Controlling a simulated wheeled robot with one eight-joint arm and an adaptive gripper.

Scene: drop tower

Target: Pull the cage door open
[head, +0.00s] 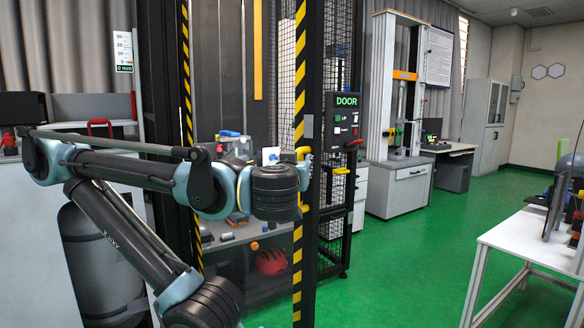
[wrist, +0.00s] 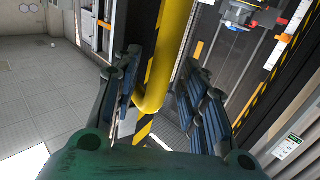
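The cage door (head: 298,250) has a dark frame edged with black and yellow stripes. It looks shut, but its latch side is partly behind my arm. Its yellow handle (wrist: 160,70) is a thick bent bar running between the two fingers of my gripper (wrist: 163,78) in the wrist view. The fingers are apart, with gaps visible on both sides of the bar, so my gripper is open around the handle. In the head view the handle (head: 303,152) shows as small yellow bits beside my wrist, and my fingers are mostly hidden.
A DOOR control panel (head: 343,122) with a red knob stands just right of the door. A red helmet (head: 271,262) lies low inside the cage. A white table (head: 530,240) stands at the right. The green floor (head: 400,270) between is clear.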

